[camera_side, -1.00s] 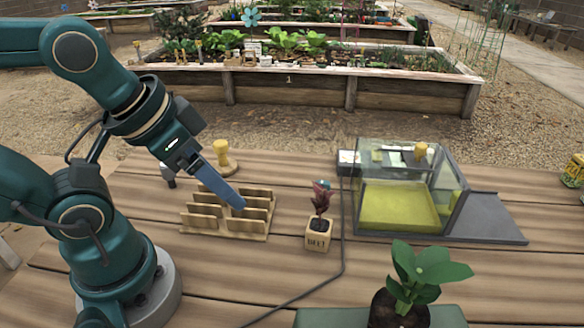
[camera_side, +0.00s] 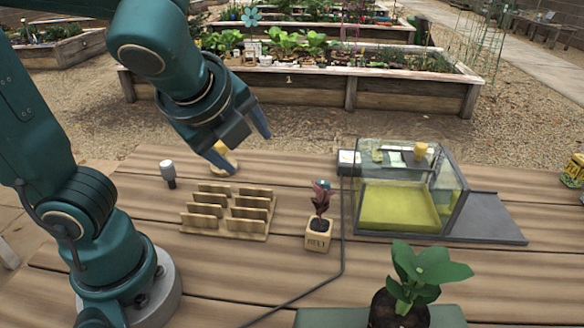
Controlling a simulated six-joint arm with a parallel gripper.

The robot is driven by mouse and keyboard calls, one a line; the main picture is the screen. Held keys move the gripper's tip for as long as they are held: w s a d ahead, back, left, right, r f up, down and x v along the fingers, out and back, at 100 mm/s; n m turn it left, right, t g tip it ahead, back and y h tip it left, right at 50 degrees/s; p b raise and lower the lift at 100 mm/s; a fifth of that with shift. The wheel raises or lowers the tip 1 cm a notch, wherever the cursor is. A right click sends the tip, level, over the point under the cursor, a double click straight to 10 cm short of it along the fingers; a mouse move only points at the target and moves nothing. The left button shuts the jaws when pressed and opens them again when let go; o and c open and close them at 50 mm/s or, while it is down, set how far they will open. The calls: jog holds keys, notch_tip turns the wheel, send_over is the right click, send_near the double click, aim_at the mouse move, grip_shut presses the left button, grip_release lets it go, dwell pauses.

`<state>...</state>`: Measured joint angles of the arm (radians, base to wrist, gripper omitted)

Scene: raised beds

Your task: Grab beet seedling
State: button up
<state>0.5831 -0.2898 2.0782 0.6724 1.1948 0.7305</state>
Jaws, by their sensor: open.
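The beet seedling (camera_side: 320,196) has dark red leaves and grows in a small wooden cube pot (camera_side: 317,237) with "BEET" on its front. It stands upright on the table, right of the slotted wooden rack. My gripper (camera_side: 243,154) is open and empty, up and to the left of the seedling, above the back of the table. Its two blue-grey fingers are spread apart. One finger partly hides a yellow-topped wooden object behind it.
The empty slotted rack (camera_side: 229,212) lies left of the pot. A glass box with a yellow-green floor (camera_side: 400,205) and grey ramp (camera_side: 490,217) stands to the right. A dark cable (camera_side: 342,250) runs beside the pot. A larger green plant (camera_side: 425,268) stands in front.

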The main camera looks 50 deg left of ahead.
aim_at(324, 223)
jog(key=w+d+r+m+t, duration=0.2)
jog(key=w+d+m+t, duration=0.55)
jog(key=m, duration=0.75)
jog(key=f, duration=0.5)
jog(key=s+f+g, duration=0.1)
jog(key=f, duration=0.5)
jog(key=f+g, duration=0.1)
jog(key=f, duration=0.5)
jog(key=shift+s+d+n, duration=0.2)
jog(key=shift+s+n, duration=0.15)
jog(key=shift+n, duration=0.05)
jog(key=shift+w+a+f, duration=0.1)
jog(key=shift+w+f, duration=0.05)
jog(key=shift+f, duration=0.05)
jog(key=x, duration=0.7)
jog(key=shift+w, duration=0.1)
jog(key=c, duration=1.1)
